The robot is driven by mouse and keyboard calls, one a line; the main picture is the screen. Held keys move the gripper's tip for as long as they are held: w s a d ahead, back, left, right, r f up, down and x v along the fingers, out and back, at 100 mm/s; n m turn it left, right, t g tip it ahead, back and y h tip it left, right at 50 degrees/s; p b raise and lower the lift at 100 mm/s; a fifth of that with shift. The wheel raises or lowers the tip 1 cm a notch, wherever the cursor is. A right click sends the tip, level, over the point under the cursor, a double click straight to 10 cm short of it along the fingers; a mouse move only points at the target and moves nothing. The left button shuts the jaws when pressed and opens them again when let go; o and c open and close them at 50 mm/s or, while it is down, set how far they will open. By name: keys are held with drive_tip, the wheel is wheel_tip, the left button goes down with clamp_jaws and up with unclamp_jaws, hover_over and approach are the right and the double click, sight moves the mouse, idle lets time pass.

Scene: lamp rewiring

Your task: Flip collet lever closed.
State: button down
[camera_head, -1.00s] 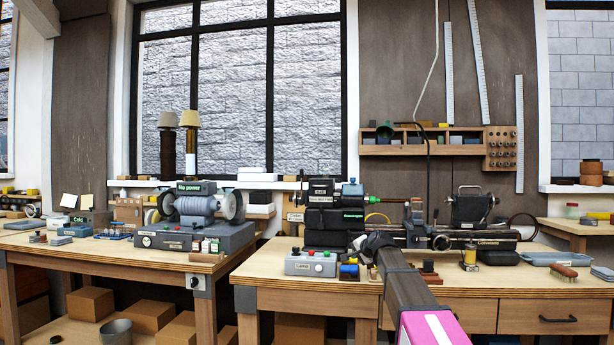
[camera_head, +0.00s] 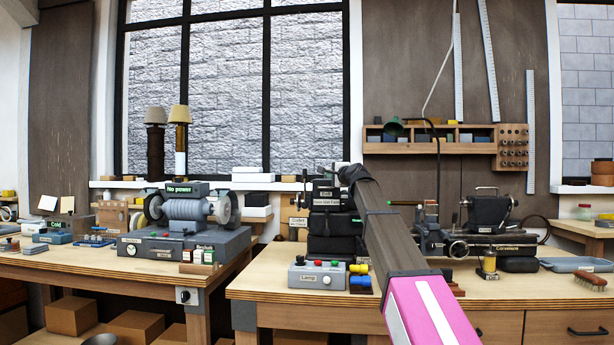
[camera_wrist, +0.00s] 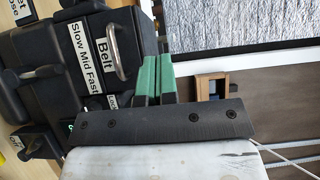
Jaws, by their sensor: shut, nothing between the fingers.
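The dark lathe headstock (camera_head: 330,222) stands on the right bench, with its belt cover (camera_wrist: 105,45) and a metal handle (camera_wrist: 117,55) close by in the wrist view. A thin upright lever (camera_head: 303,188) shows at the headstock's left end, above a white collet label (camera_head: 298,222); I cannot tell its exact setting. My gripper (camera_wrist: 155,78) has green fingers held together, with nothing between them. It is beside the headstock's top, apart from the lever as far as I can see. In the head view my forearm hides most of the gripper.
A grey lamp control box (camera_head: 317,275) and small coloured blocks stand in front of the headstock. The lathe bed and tailstock (camera_head: 488,212) extend to the right. The wall shelf (camera_head: 440,140) is behind. A grinder (camera_head: 185,225) sits on the left bench.

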idle(0.3)
drive_tip(key=x, duration=1)
drive_tip(key=shift+w, duration=0.3)
drive_tip(key=a, duration=0.2)
drive_tip(key=shift+a, duration=0.4)
drive_tip(key=shift+w+a, duration=0.15)
drive_tip(key=shift+a, duration=0.35)
